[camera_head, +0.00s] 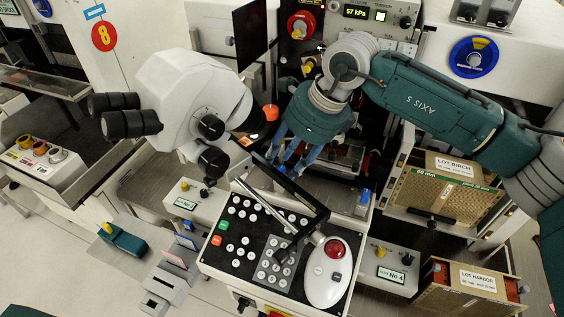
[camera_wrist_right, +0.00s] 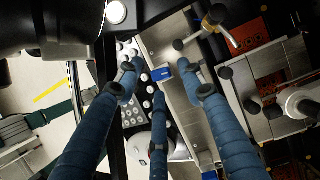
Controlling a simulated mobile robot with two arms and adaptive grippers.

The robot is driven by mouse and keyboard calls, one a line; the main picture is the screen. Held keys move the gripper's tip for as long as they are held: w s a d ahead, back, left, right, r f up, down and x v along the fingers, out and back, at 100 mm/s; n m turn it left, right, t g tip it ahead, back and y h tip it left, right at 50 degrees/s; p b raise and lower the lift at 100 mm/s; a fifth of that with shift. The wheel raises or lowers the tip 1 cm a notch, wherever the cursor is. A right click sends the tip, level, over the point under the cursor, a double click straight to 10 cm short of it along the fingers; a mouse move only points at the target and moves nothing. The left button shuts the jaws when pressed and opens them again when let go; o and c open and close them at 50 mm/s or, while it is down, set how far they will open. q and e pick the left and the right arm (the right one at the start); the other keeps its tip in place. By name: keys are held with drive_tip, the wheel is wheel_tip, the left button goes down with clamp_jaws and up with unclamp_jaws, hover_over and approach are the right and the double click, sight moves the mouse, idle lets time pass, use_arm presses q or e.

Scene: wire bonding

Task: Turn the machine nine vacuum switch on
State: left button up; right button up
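My right gripper (camera_head: 288,160) is well below this panel, beside the white microscope head (camera_head: 195,100). Its blue fingers are spread and hold nothing that I can see. In the wrist view the right gripper (camera_wrist_right: 165,95) has its fingers apart above a blue labelled block (camera_wrist_right: 162,73). My left gripper is not in view.
Wooden lot boxes (camera_head: 440,195) stand at right. A red emergency knob (camera_head: 301,24) and a red "8" sign (camera_head: 104,36) are above.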

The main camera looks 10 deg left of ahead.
drive_tip(key=v, duration=1)
drive_tip(key=shift+r, duration=0.4)
